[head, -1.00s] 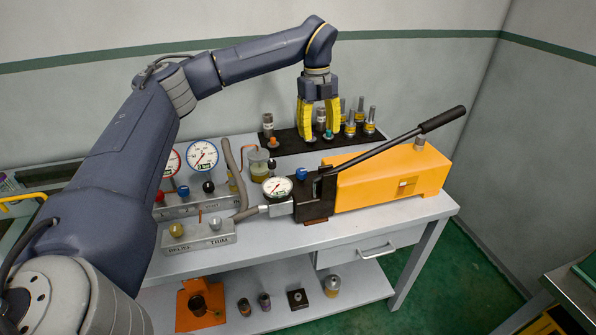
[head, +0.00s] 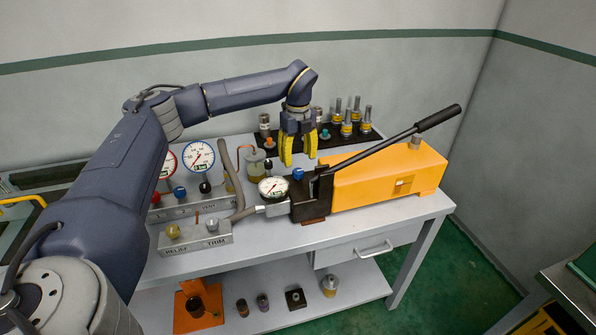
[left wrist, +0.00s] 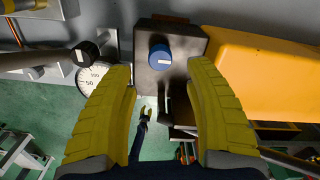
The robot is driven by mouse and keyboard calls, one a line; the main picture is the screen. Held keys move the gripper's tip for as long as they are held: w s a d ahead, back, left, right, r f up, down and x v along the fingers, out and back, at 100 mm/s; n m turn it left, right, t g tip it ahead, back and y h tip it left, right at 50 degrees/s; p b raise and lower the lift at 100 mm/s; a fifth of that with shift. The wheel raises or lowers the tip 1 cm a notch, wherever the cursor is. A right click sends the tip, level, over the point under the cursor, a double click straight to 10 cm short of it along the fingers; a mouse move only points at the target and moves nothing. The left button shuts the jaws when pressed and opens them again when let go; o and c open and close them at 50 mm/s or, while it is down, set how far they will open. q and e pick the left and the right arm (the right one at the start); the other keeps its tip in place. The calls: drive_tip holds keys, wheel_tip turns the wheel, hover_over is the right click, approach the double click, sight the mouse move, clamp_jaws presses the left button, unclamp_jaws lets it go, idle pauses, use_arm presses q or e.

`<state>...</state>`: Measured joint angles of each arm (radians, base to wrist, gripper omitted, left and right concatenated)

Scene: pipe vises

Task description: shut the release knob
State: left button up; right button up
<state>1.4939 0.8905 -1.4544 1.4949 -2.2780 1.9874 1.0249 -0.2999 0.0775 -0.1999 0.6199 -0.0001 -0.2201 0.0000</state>
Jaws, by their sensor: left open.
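The blue knob (head: 298,174) sits on top of the dark valve block (head: 312,205) at the left end of the orange hand pump (head: 385,178). It is the likely release knob; whether it is turned shut I cannot tell. My left gripper (head: 299,164) is open, pointing down, its yellow fingers just above and behind the knob. In the left wrist view the blue knob (left wrist: 160,57) lies between and slightly beyond the two spread fingertips (left wrist: 163,74). Neither finger visibly touches it. My right gripper is not in view.
The pump's long lever (head: 390,140) slopes up to the right, close to the gripper. A gauge (head: 273,188) and grey hose (head: 235,180) are left of the block. Several studs stand on a black tray (head: 350,142) behind. The bench front (head: 270,245) is clear.

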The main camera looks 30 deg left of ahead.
sight(298, 170)
use_arm(q)
drive_tip(key=shift+f, duration=2.9)
drive_tip(key=shift+o, duration=0.3)
clamp_jaws()
